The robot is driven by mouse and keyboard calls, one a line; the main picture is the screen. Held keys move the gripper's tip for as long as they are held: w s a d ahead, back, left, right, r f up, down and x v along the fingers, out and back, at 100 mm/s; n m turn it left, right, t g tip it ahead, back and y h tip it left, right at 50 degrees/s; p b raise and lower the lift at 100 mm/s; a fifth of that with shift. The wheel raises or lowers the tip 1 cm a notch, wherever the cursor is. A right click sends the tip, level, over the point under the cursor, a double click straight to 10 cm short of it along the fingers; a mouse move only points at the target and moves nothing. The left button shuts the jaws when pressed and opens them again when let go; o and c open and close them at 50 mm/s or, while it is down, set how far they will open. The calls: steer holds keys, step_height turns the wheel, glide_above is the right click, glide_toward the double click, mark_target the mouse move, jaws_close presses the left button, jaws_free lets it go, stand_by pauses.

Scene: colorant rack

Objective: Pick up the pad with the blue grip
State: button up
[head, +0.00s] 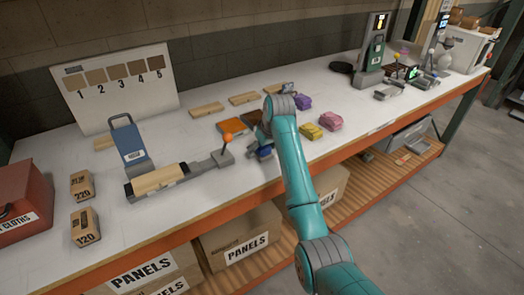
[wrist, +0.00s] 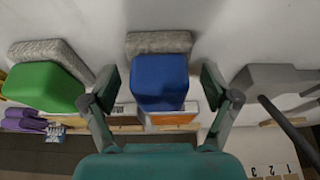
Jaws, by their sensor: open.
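The pad with the blue grip (wrist: 160,80) is in the middle of the wrist view, with its grey rough pad (wrist: 158,42) showing along the far side. My gripper (wrist: 158,90) is open, with one finger on each side of the blue grip. I cannot tell whether either finger touches it. A second pad with a green grip (wrist: 45,86) lies to the left, beyond the left finger. In the head view a small part of the blue grip (head: 264,153) shows beside my arm, which hides most of my gripper and the green-gripped pad.
A grey clamp (wrist: 275,82) with a dark lever is right of my gripper; its orange knob (head: 228,137) shows in the head view. Orange (head: 231,127) and brown blocks lie behind. Yellow (head: 310,131), pink (head: 331,121) and purple cloths (head: 302,103) are to the right.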

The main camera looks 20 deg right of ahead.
steer(key=c, duration=1.2)
steer(key=shift+r, duration=0.15)
steer(key=shift+c, duration=0.2)
step_height(320, 180, up, 10)
steer(key=shift+f, duration=0.1)
